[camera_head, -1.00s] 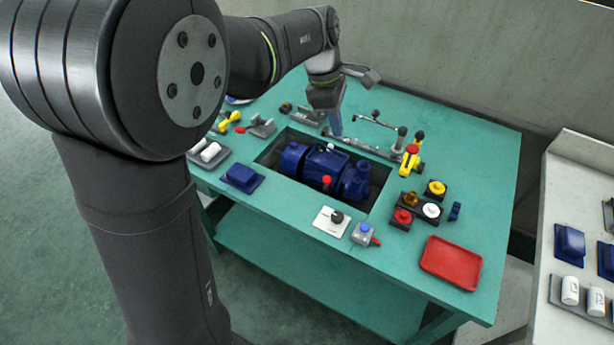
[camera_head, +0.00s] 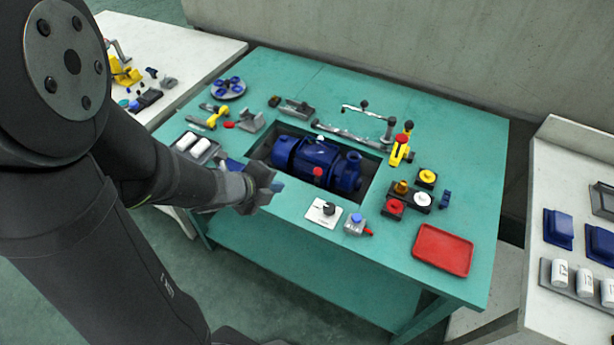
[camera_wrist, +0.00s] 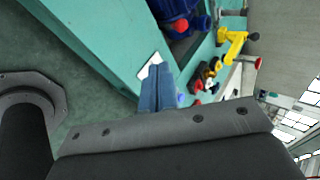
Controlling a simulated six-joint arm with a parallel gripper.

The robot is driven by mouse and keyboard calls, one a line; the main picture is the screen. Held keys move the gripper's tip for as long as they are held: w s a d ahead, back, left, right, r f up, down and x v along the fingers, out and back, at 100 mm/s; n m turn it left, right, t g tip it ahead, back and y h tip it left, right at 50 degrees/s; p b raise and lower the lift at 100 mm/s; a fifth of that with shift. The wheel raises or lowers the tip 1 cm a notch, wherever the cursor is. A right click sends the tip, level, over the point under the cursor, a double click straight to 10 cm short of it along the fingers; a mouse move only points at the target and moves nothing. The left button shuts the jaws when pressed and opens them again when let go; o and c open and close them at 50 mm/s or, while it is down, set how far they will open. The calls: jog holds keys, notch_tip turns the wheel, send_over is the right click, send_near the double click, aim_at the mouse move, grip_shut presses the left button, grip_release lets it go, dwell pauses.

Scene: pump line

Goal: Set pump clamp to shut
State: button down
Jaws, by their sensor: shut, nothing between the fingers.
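The blue pump (camera_head: 315,158) sits in the recess of the green table. A yellow clamp with a red part and a black-knobbed handle (camera_head: 402,149) stands at the recess's back right corner, its handle pointing up; it also shows in the wrist view (camera_wrist: 232,42). I cannot tell for sure that this is the pump clamp; a second yellow clamp-like piece (camera_head: 214,118) lies at the left. My gripper (camera_head: 272,190) is at the table's front left edge, well away from the clamp by the pump. Its blue fingers (camera_wrist: 158,75) are together and empty.
A black dial on a white plate (camera_head: 323,212), a grey block with a blue button (camera_head: 355,225) and a red tray (camera_head: 443,250) are in front and right. The table's back right is clear.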

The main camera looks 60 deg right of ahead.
aim_at(314, 170)
jog(key=x, duration=0.9)
jog(key=shift+d+f, duration=0.15)
jog(key=d, duration=0.1)
jog(key=s+d, duration=0.1)
jog(key=d, duration=0.1)
jog(key=shift+d+f, duration=0.15)
jog(key=shift+s+d, duration=0.1)
jog(key=shift+d, duration=0.4)
jog(key=shift+d, duration=1.4)
jog(key=a, duration=0.1)
jog(key=w+a, duration=0.1)
jog(key=a, duration=0.2)
jog(key=shift+w+a+r, duration=0.15)
jog(key=shift+a+r, duration=0.2)
jog(key=v, duration=0.9)
jog(key=shift+a, duration=0.2)
